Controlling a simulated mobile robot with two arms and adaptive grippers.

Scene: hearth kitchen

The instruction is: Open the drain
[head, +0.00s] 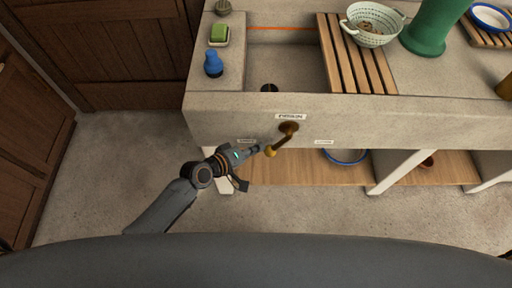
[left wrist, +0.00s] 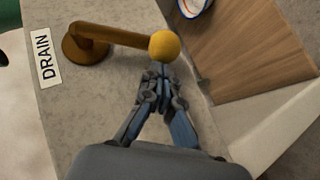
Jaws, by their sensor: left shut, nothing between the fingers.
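A brass drain lever with a round yellow knob (head: 272,151) is mounted on the front of the stone sink counter, below a label (head: 290,117). In the left wrist view the label (left wrist: 44,58) reads DRAIN and the lever (left wrist: 115,36) ends in the yellow knob (left wrist: 164,45). In the head view the lever slants down and left from its round mount. My left gripper (head: 258,148) is shut and empty, its tips right beside the knob; it also shows in the left wrist view (left wrist: 160,75). I cannot tell whether the tips touch the knob. The sink (head: 285,67) has a dark drain hole (head: 269,88). My right gripper is not in view.
Smaller labels (head: 323,142) sit low on the counter front. A wooden shelf (head: 300,172) with a blue-rimmed dish (head: 345,156) lies beneath. On top are a blue bottle (head: 213,64), green soap (head: 219,33), a slatted rack (head: 345,60) and a colander (head: 372,25). Floor at left is clear.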

